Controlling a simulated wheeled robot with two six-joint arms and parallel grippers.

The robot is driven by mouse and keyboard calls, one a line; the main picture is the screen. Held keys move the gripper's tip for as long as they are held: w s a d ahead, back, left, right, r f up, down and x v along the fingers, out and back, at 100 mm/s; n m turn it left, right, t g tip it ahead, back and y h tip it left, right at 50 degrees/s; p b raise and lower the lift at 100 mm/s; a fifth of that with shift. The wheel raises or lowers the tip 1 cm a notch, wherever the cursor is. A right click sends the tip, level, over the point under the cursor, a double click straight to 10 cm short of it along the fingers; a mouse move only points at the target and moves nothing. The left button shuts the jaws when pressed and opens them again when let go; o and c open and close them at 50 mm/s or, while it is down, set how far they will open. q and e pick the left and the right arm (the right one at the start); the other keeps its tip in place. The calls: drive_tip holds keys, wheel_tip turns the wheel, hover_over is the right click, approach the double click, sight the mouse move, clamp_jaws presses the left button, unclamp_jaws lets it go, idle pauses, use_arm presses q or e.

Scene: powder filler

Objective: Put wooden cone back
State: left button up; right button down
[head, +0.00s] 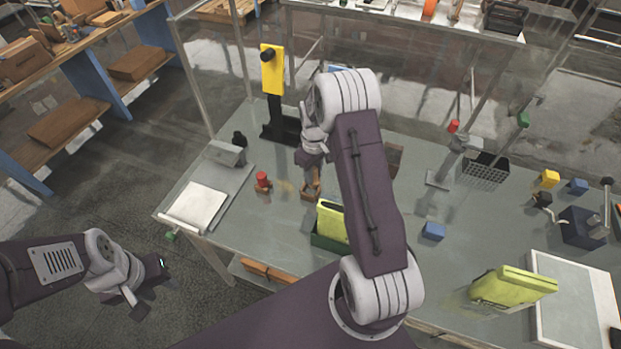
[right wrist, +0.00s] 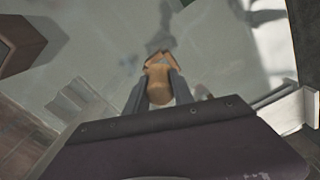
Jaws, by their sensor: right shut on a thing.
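The wooden cone (right wrist: 158,88) is light brown and sits between the two dark fingers of my right gripper (right wrist: 160,98) in the right wrist view. The gripper is shut on it. In the head view my right gripper (head: 312,162) points down over the table, and the cone is hard to make out there. A small wooden stand (head: 310,191) is just below the gripper. An angular wooden edge, which looks like this stand (right wrist: 160,57), shows beyond the cone; I cannot tell whether they touch. My left gripper (head: 143,290) appears open and empty, left of the table.
A red-topped piece (head: 262,181) stands left of the stand. A yellow post device (head: 272,72) is behind it. A green case (head: 332,222) is close in front. A white-topped scale (head: 200,206) is at the table's left edge. A blue block (head: 433,231) lies to the right.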

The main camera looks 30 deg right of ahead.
drive_tip(key=shift+w+a+f, duration=0.2)
drive_tip(key=shift+w+f, duration=0.15)
drive_tip(key=shift+w, duration=0.15)
wheel_tip(320, 180, down, 4)
drive_tip(key=shift+r+p, duration=0.2)
drive_tip(key=shift+p, duration=0.6)
drive_tip(key=shift+f, duration=0.35)
drive_tip(key=c, duration=1.1)
unclamp_jaws()
